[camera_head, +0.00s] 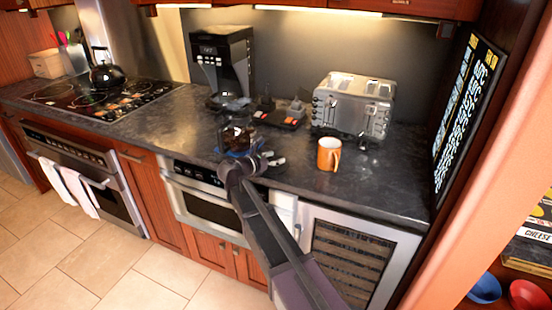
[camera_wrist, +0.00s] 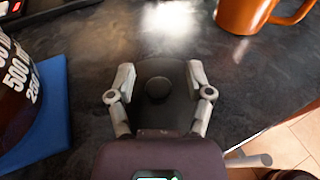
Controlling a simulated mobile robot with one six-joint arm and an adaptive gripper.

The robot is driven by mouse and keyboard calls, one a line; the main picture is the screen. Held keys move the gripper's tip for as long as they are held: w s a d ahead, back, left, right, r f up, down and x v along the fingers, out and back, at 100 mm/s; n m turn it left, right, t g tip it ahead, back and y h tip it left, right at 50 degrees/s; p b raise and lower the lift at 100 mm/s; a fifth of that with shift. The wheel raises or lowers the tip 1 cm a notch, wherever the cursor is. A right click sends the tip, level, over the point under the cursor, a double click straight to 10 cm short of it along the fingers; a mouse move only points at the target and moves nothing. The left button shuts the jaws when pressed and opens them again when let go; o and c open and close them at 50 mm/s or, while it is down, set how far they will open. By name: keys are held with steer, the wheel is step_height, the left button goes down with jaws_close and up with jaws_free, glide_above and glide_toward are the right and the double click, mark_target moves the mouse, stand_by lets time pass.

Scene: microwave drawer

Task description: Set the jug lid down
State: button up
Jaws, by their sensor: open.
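The jug lid (camera_wrist: 158,88), dark and rounded with a small round knob, sits between the open fingers of my gripper (camera_wrist: 160,74) in the wrist view. The fingers stand either side of it, and it appears to rest on the dark counter. In the head view my gripper (camera_head: 264,161) is low over the counter's front part, right of the glass jug (camera_head: 238,134); the lid is not clear there. The jug, with white markings, also shows at the left of the wrist view (camera_wrist: 14,88). It stands on a blue mat (camera_wrist: 52,128).
An orange mug (camera_head: 328,155) stands right of my gripper. A toaster (camera_head: 352,104), a coffee machine (camera_head: 222,65) and a dark tray with orange parts (camera_head: 279,118) are behind. The counter's front edge is close. Bare counter (camera_head: 390,185) lies right of the mug.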

steer(key=p+v, duration=0.2)
steer(key=v, duration=1)
